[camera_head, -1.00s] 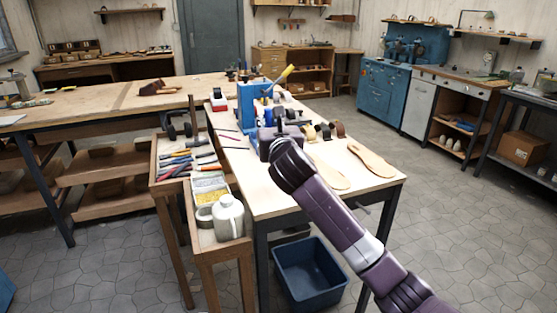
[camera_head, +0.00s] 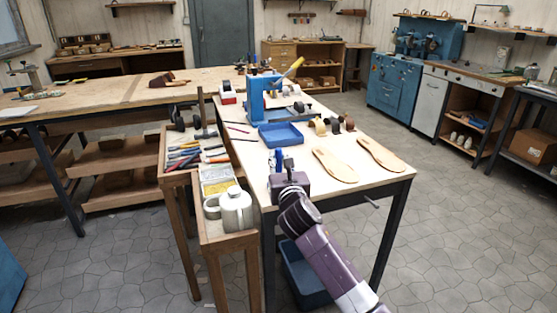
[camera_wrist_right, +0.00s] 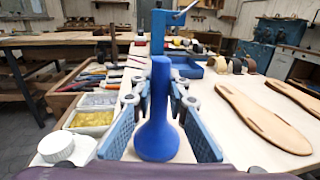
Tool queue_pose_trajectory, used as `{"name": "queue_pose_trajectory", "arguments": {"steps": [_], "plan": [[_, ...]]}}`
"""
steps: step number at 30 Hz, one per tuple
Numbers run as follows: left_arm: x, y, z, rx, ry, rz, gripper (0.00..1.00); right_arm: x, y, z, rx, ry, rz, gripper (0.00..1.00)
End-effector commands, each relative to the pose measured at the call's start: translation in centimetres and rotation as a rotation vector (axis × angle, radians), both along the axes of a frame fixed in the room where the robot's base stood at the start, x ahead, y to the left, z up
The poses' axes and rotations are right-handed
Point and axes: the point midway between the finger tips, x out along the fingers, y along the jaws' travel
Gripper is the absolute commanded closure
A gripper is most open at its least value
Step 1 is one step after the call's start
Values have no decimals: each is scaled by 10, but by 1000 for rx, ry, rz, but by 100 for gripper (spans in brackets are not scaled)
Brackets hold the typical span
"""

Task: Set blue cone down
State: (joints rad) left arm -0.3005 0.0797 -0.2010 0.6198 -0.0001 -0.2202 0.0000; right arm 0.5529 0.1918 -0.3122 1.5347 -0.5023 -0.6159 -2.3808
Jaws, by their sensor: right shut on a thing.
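The blue cone (camera_wrist_right: 157,120) stands upright in the right wrist view, with a rounded wide bottom and a narrower stem. My right gripper (camera_wrist_right: 160,138) is shut on it, with a blue-padded finger on each side. In the head view my right gripper (camera_head: 276,160) is over the front left part of the wooden worktable (camera_head: 310,190). The cone's underside is hidden, so I cannot tell whether it touches the tabletop. My left gripper is not in view.
A shallow blue tray (camera_head: 281,135) and a blue press (camera_head: 258,98) stand beyond the gripper. Two sole-shaped pieces (camera_head: 334,166) lie to the right. A side bench (camera_head: 228,240) at left holds a white jug (camera_head: 236,210) and tools. Tabletop around the gripper is clear.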

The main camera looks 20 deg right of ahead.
Motion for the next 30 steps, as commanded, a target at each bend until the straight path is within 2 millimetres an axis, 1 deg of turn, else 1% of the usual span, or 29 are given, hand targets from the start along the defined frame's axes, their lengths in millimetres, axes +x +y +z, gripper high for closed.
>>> {"name": "queue_pose_trajectory", "arguments": {"steps": [7, 8, 12, 19, 23, 26, 30], "plan": [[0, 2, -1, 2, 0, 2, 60, 0, 0, -3, -1, 0, 0, 100], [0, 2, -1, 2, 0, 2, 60, 0, 0, -3, 0, 0, 0, 84], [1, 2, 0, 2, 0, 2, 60, 0, 0, -3, 0, 1, 0, 68], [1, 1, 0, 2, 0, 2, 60, 0, 0, -2, 0, 0, 0, 68], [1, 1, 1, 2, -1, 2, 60, 0, 0, 2, 1, 0, 0, 68], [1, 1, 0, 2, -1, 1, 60, -10, 1, 1, -1, 0, -1, 68], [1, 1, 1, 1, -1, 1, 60, -32, 4, 0, -2, 0, 2, 68]]}}
